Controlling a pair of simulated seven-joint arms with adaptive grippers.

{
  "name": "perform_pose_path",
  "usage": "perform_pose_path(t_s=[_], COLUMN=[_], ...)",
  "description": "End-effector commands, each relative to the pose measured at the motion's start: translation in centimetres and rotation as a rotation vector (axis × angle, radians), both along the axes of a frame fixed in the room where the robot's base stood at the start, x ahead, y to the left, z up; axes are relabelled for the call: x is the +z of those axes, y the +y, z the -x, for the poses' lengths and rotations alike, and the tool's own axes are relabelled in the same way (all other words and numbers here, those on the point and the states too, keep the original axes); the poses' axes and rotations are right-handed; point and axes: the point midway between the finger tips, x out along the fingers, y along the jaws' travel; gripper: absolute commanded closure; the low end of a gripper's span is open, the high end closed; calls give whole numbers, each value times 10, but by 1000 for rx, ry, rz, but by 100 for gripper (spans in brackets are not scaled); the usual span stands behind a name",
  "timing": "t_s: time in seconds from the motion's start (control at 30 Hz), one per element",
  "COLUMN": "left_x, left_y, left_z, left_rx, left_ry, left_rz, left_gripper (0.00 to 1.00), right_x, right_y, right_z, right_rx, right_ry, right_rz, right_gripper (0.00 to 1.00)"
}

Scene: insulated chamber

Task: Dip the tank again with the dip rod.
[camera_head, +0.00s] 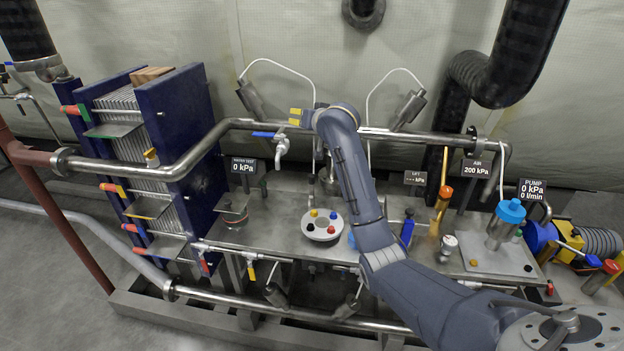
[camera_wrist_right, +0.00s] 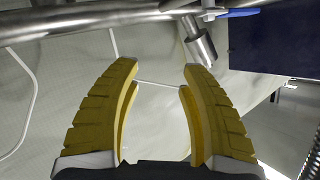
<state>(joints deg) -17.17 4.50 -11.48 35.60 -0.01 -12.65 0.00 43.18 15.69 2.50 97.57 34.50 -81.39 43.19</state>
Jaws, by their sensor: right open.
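My right gripper (camera_head: 297,116) has yellow fingers and is at the upper middle in the head view, in front of the steel pipe. It sits just right of a tap with a blue lever (camera_head: 268,134). In the right wrist view the same gripper (camera_wrist_right: 159,72) is open, with nothing between its fingers. I cannot pick out a dip rod or a tank for certain. An orange-capped amber upright (camera_head: 441,203) stands at the right of the bench, but I cannot tell what it is. My left gripper is not in view.
A steel pipe (camera_head: 193,158) crosses above the bench (camera_head: 285,205). A blue plate stack (camera_head: 190,130) stands at left. A round white holder (camera_head: 322,236) with coloured knobs sits mid-bench, near my right arm. A blue-capped cylinder (camera_head: 508,214) and a pump (camera_head: 541,237) are at right.

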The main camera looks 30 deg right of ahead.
Motion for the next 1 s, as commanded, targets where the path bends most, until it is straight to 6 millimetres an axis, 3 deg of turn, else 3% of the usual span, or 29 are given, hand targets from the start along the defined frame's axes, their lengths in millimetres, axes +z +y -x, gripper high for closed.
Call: perform_pose_path(t_s=[0.03, 0.17, 0.27, 0.47, 0.6, 0.7, 1.0], left_x=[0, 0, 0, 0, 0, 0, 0], left_y=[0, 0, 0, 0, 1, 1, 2], left_z=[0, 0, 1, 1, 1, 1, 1], left_rx=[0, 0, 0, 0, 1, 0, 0], left_ry=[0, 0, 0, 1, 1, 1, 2], left_rz=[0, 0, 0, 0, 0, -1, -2], left_gripper=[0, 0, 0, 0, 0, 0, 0], right_x=[11, 13, 6, -25, -57, -69, -79], right_y=[6, 17, 26, 37, 28, 18, 2], right_z=[-8, -17, -16, 2, 24, 37, 55], right_rx=[-6, -18, -21, -31, -59, -85, -141], right_ry=[38, 184, 306, 567, 732, 811, 899], right_rz=[-40, -106, -134, -129, -91, -56, -6], right_gripper=[57, 57, 57, 57, 57, 57, 57])
